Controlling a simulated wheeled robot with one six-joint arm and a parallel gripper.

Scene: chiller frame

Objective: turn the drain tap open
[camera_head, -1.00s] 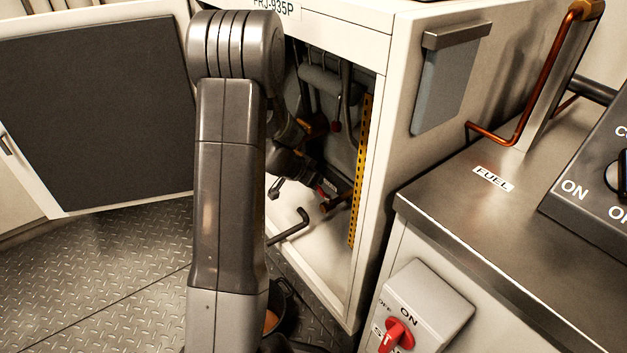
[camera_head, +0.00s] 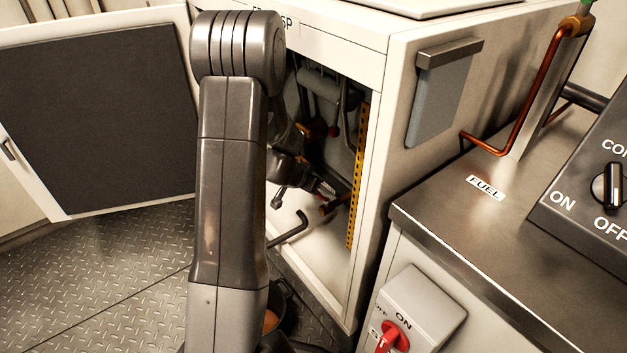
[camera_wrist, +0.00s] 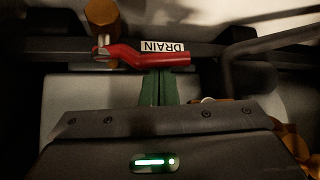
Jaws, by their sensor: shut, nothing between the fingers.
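The drain tap's red lever (camera_wrist: 148,56) lies roughly crosswise in the wrist view, its left end at a brass-coloured fitting (camera_wrist: 101,22). A white DRAIN label (camera_wrist: 164,46) sits just behind it. My gripper (camera_wrist: 160,74) points at the lever with its green fingers together and empty. The fingertips are just below the lever's middle in the picture; I cannot tell whether they touch it. In the head view my gripper (camera_head: 327,188) is inside the open cabinet, low down, and the lever cannot be made out there.
The cabinet (camera_head: 372,200) has a yellow perforated strip (camera_head: 357,175) by its right opening edge. A bent dark rod (camera_head: 290,230) is near the cabinet floor. A dark pipe (camera_wrist: 265,42) crosses at right in the wrist view. The cabinet door (camera_head: 95,110) stands open at left.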

